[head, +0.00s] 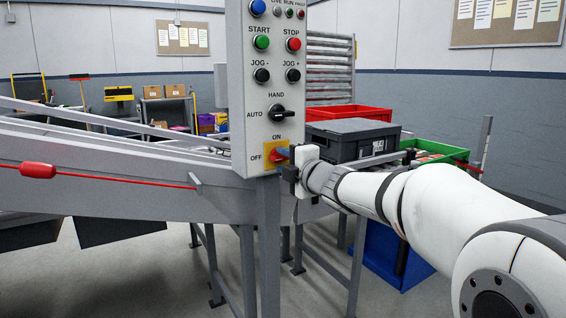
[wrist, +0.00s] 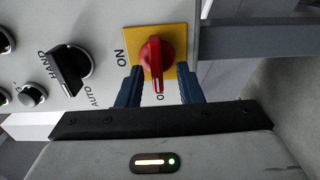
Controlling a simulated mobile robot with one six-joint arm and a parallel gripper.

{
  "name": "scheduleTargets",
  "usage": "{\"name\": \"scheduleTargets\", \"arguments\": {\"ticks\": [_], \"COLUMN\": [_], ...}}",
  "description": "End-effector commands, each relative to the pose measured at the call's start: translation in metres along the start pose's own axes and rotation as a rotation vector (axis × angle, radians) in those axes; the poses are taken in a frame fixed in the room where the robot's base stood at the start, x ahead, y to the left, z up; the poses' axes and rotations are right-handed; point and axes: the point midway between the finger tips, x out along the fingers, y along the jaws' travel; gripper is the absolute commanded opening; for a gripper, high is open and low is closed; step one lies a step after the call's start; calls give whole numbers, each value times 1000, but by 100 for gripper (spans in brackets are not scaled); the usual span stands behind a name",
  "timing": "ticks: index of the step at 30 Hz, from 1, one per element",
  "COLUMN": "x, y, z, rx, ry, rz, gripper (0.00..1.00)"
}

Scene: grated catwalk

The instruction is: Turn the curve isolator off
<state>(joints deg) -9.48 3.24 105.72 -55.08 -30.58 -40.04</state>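The isolator is a red rotary knob (wrist: 155,62) on a yellow plate (wrist: 183,34), low on the grey control panel. Its handle points at the partly hidden OFF label, with ON at a quarter turn from it. In the head view the red knob (head: 278,157) is partly covered by my gripper (head: 287,158), which comes in from the right. In the wrist view the two blue fingers of my gripper (wrist: 159,84) stand apart on either side of the handle, with gaps to it. The gripper is open and holds nothing.
A black HAND/AUTO selector (head: 279,112) sits just above the isolator, with push buttons higher up. A conveyor (head: 100,175) with a red pull cord (head: 120,179) runs left. A dark crate (head: 352,139) and a green tray (head: 440,152) stand behind my arm.

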Motion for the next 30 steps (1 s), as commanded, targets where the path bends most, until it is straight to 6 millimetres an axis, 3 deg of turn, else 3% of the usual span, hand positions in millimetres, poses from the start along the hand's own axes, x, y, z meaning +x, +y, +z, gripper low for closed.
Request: {"name": "scheduleTargets", "arguments": {"ticks": [8,21,30], "x": [-6,-72,-80], "y": [3,2,0], "z": [1,0,-1], "rx": [0,1,0], "ry": [-2,-3,0], "rz": [4,1,1], "gripper": [33,33,33]}}
